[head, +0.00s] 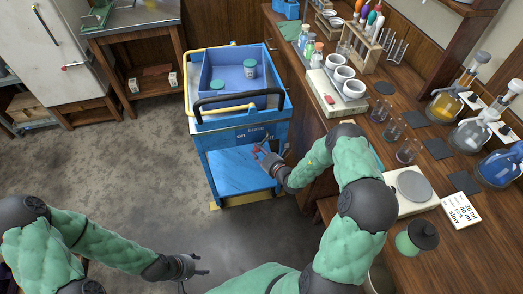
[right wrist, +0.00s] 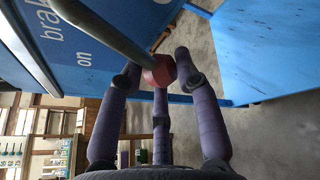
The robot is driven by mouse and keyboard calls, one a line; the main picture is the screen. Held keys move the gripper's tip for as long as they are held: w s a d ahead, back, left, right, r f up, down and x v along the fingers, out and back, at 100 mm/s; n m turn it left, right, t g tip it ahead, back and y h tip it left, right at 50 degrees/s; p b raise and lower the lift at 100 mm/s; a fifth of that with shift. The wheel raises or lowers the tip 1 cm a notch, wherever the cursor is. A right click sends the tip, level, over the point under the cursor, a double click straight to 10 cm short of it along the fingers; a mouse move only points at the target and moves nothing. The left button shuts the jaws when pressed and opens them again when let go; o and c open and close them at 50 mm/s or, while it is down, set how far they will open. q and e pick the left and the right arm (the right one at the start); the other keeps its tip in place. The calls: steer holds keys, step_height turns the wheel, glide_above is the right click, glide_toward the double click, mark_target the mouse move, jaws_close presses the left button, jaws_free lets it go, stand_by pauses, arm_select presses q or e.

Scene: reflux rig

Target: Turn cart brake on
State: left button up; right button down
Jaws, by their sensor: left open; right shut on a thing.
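The blue cart (head: 203,137) stands upright beside the wooden bench. Its front panel carries the words "brake" and "on", also readable in the right wrist view. The brake lever is a grey rod (right wrist: 100,30) ending in a red knob (right wrist: 159,74). In the right wrist view, my right gripper (right wrist: 158,66) has its purple fingers closed around this knob, close to the cart panel. In the head view, my right gripper (head: 265,152) is at the cart's front, and the knob is mostly hidden there. My left gripper (head: 196,270) is open and empty, low over the floor.
The cart's top holds a blue bin (head: 226,72) with green-lidded jars inside. The bench (head: 352,133) with glassware is close on the right. The floor (head: 120,165) left of the cart is clear.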

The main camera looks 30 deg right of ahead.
steer(key=shift+a+m, duration=0.1)
steer(key=shift+m, duration=0.3)
steer(key=c, duration=0.9)
jaws_free()
steer(key=v, duration=1.2)
steer(key=shift+f, duration=0.15)
